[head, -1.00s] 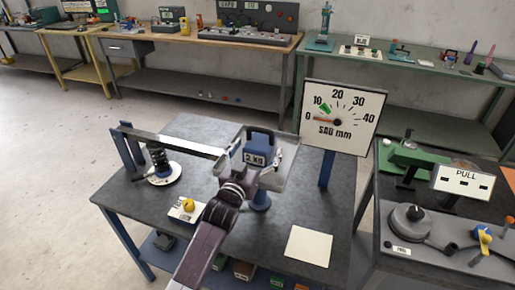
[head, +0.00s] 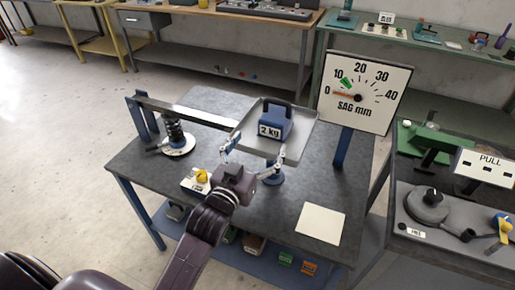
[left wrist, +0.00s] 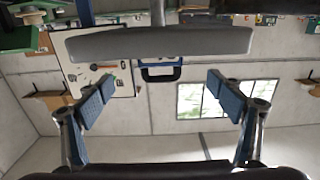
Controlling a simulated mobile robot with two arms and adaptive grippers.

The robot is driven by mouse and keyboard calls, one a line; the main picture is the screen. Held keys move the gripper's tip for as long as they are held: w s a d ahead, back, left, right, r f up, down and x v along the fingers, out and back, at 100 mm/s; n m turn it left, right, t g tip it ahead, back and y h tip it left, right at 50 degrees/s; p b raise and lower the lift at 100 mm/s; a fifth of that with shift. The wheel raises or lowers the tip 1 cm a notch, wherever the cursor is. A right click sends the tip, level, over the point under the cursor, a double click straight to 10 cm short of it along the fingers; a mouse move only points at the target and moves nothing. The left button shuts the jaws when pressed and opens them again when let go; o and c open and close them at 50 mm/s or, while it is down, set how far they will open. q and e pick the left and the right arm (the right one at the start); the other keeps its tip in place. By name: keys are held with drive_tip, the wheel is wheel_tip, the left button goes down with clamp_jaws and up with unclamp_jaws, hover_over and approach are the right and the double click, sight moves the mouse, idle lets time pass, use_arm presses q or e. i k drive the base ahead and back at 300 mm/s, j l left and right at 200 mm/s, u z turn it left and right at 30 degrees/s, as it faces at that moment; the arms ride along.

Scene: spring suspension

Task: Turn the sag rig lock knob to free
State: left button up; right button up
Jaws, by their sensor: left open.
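The sag rig stands on a grey table, with a beam (head: 185,118), a spring (head: 176,135) and a gauge (head: 365,92) whose red needle points near 0. A yellow knob (head: 201,176) sits on a small white plate (head: 192,187) at the table's front left; its lettering is too small to read. My left gripper (head: 254,157) is open and empty, right of the knob and by the near edge of the tray. Its spread fingers (left wrist: 160,85) also show in the left wrist view, with the tray (left wrist: 155,44) beyond. My right gripper is not seen.
The metal tray (head: 300,145) holds a blue 2 kg weight (head: 274,122) close to my left fingers. A blank pale card (head: 320,223) lies at the table's front right. Another bench with a grey dial (head: 427,204) stands at the right.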

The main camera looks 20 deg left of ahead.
sight(201, 175)
drive_tip(key=u, duration=1.2)
